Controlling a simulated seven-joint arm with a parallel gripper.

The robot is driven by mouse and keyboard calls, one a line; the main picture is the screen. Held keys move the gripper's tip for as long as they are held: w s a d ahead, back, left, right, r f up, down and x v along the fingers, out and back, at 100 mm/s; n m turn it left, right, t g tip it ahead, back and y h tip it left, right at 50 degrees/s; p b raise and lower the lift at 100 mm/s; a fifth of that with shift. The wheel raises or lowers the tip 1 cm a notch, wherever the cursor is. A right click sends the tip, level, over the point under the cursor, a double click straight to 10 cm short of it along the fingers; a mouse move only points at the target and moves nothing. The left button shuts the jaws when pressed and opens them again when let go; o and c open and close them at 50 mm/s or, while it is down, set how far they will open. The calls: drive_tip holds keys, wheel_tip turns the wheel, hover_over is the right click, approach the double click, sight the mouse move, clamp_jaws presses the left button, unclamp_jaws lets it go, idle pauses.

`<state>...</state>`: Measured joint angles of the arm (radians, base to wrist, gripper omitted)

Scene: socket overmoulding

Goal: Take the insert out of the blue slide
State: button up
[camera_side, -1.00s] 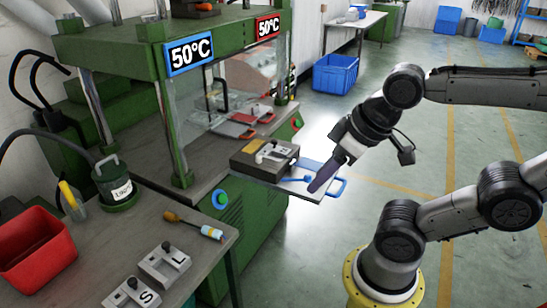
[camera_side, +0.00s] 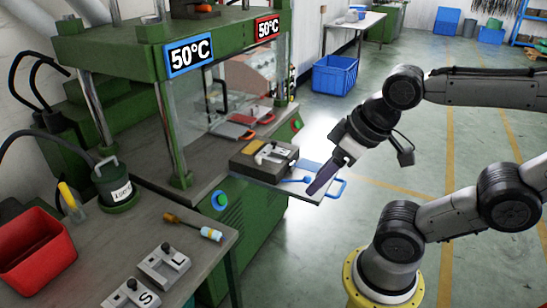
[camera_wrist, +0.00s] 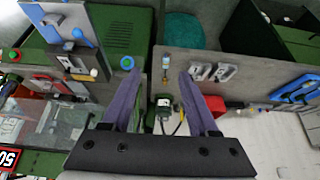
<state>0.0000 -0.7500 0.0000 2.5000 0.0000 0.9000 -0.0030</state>
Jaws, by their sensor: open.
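The blue slide (camera_side: 306,187) is pulled out at the front of the press, with its blue handle (camera_side: 336,189) at the outer end. A dark mould block (camera_side: 247,160) sits at its inner end with a light metal insert (camera_side: 272,152) on top. In the wrist view the block (camera_wrist: 85,74) and insert (camera_wrist: 68,62) show at upper left. My gripper (camera_wrist: 160,76) is open and empty, its two purple fingers apart. In the side view it (camera_side: 314,188) appears in front of the slide, beside the mould block; its height above the slide is unclear.
A red-handled slide (camera_side: 236,131) lies farther inside the press.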

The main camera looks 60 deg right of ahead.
drive_tip(key=w+d+r+n, duration=0.3)
drive_tip(key=w+r+n, duration=0.3)
drive_tip(key=w+r, duration=0.6)
drive_tip(key=w+d+r+g, duration=0.1)
drive_tip(key=w+d+r, duration=0.2)
drive_tip(key=w+d, duration=0.1)
drive_tip(key=m+g, duration=0.1)
drive_tip(key=g, duration=0.4)
hover_over(274, 141)
wheel_tip(274, 141, down, 27)
drive_tip(key=shift+r, duration=0.1)
drive_tip(key=shift+m, duration=0.3)
drive_tip(key=shift+f, duration=3.2)
clamp_jaws()
